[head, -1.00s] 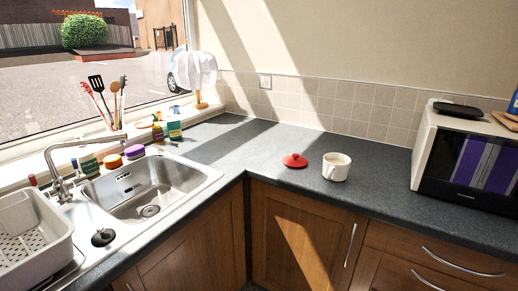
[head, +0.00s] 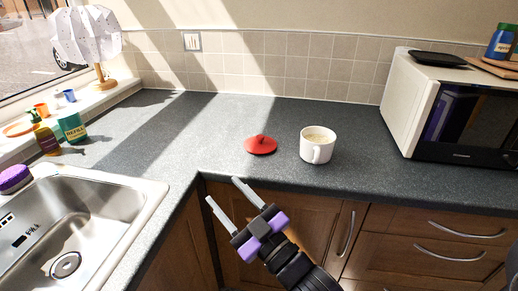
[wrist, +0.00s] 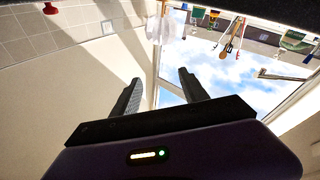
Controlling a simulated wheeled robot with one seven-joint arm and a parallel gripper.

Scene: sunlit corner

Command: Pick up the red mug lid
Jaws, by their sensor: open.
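The red mug lid (head: 261,145) lies on the dark grey countertop, knob up, just left of a white mug (head: 317,145). In the wrist view a small red shape that looks like the lid (wrist: 50,8) shows at the top left edge. My gripper (head: 226,193) is open and empty. In the head view it is in front of the counter's front edge, nearer to me than the lid and apart from it. Its two fingers also show in the wrist view (wrist: 159,90) with nothing between them.
The steel sink (head: 75,215) is at the left. A microwave (head: 450,105) stands at the right. The countertop (head: 205,130) left of the lid is clear. The mug stands close on the lid's right.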

